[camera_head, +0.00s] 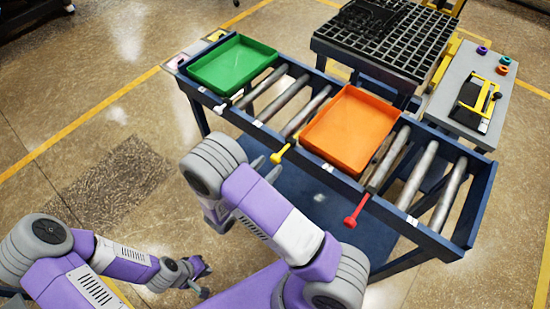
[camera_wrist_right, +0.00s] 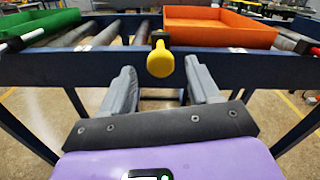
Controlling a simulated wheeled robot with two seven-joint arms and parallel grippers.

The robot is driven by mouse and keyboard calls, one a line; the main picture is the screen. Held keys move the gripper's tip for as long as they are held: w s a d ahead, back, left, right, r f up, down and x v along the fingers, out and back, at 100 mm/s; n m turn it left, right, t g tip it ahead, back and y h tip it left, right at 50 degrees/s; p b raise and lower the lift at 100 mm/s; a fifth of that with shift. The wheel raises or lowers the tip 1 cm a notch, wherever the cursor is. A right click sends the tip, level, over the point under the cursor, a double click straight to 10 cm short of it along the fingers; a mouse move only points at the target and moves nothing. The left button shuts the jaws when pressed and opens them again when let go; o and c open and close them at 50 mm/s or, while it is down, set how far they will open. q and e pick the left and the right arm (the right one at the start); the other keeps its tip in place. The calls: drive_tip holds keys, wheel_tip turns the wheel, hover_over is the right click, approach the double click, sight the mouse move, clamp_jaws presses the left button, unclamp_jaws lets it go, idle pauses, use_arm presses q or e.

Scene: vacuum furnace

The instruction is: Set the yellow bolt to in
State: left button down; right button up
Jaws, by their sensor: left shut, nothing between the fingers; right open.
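The yellow bolt (camera_head: 283,153) sticks out of the front rail of the blue roller table, between the green and orange trays. Its round knob (camera_wrist_right: 160,64) faces me in the right wrist view. My right gripper (camera_head: 265,168) is open just in front of the knob, partly hidden by my own arm in the head view. In the right wrist view its two fingers (camera_wrist_right: 162,82) stand apart to either side below the knob, which appears just beyond the tips. I see no contact. My left gripper (camera_head: 204,277) is shut and empty, low at the lower left, away from the table.
A red bolt (camera_head: 357,208) sticks out of the same rail further right. The green tray (camera_head: 236,64) and orange tray (camera_head: 350,128) rest on the rollers. A black grid rack (camera_head: 385,40) and a grey control panel (camera_head: 470,90) stand behind. Floor at left is clear.

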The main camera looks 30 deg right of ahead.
sight(273, 162)
drive_tip(key=shift+x, duration=2.05)
drive_tip(key=shift+s, duration=0.1)
clamp_jaws()
